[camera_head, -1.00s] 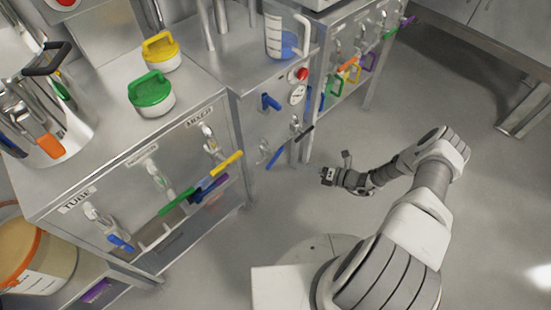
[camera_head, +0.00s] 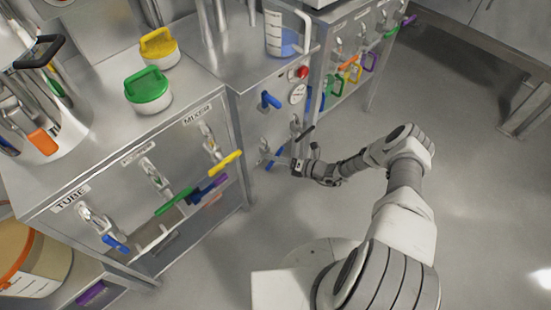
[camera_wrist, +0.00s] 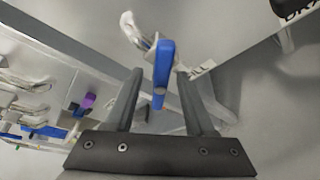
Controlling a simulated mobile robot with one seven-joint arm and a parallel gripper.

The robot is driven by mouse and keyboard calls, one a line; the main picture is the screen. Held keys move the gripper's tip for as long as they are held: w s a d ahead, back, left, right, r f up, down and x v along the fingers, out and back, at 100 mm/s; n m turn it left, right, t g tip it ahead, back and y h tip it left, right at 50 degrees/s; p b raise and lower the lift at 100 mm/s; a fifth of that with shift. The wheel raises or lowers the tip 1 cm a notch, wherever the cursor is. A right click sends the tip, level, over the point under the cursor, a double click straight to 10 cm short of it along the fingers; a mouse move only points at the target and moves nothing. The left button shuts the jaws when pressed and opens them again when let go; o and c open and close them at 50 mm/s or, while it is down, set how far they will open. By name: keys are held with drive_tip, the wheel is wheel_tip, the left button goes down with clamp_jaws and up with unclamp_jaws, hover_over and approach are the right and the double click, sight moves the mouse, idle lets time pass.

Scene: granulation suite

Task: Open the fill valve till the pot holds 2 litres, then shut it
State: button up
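A lever valve with a long blue handle (camera_head: 276,157) sits low on the middle steel cabinet's front. In the wrist view the blue handle (camera_wrist: 163,62) lies between my gripper's fingers (camera_wrist: 160,75). The fingers are apart, with a gap on each side of the handle. In the head view my gripper (camera_head: 291,166) is small beside the handle. A clear graduated pot (camera_head: 287,38) with blue liquid in its lower part stands on that cabinet; its marks are too small to read.
Near the blue lever are a black-handled lever (camera_head: 303,133), an upper blue handle (camera_head: 271,100), a red button (camera_head: 302,72) and a round gauge (camera_head: 297,94). Yellow (camera_head: 226,160) and green (camera_head: 172,202) levers stick out of the left cabinet. The floor at right is clear.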

clamp_jaws()
drive_tip(key=shift+f+b, duration=0.1)
drive_tip(key=shift+b, duration=0.2)
drive_tip(key=shift+f+m+y+b, duration=0.15)
drive_tip(key=shift+m+y+b, duration=0.2)
drive_tip(key=shift+b, duration=0.45)
drive_tip(key=shift+d+f+m+b, duration=0.1)
drive_tip(key=shift+m+b, duration=0.45)
drive_tip(key=shift+b, duration=0.6)
drive_tip(key=shift+r+m+y+b, duration=0.2)
drive_tip(key=shift+m+y+b, duration=0.45)
drive_tip(key=shift+m, duration=0.25)
drive_tip(key=shift+r+m+y, duration=0.1)
drive_tip(key=shift+m+y, duration=0.3)
drive_tip(key=shift+m, duration=0.7)
